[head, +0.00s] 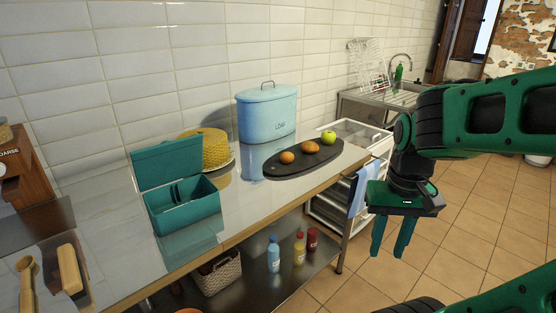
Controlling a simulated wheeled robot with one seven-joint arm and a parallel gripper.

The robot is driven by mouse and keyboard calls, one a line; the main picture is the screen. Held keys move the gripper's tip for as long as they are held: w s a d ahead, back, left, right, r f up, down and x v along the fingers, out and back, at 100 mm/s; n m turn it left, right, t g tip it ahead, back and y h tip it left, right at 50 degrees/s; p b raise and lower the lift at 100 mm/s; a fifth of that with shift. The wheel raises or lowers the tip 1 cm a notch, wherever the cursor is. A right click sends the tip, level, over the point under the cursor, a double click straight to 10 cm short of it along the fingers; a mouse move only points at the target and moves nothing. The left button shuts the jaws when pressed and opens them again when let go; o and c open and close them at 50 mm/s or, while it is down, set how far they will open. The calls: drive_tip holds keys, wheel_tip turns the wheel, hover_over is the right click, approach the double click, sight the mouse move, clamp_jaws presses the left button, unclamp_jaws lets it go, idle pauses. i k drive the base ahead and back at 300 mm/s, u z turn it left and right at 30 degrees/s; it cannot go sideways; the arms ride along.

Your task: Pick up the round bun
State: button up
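A dark oval board (270,172) lies on the metal counter. On it sit two small rounded orange-brown items in a row with a green apple (328,137). The nearer brown item (287,157) and the middle brown item (310,147) both look bun-like; I cannot tell at this size which is the round bun. My gripper (392,242) hangs over the floor to the right of the counter, fingers pointing down. Its fingers are apart with nothing between them. It is clear of the board and the food.
A blue bread bin (266,114) stands behind the board. An open teal box (183,209) and a yellow woven item (204,148) stand to the left. A blue towel (363,188) hangs at the counter's right end. Bottles (273,255) and a basket (218,275) are on the lower shelf.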

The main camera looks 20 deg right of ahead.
sight(286, 158)
drive_tip(key=i, duration=0.95)
drive_tip(key=z, duration=0.1)
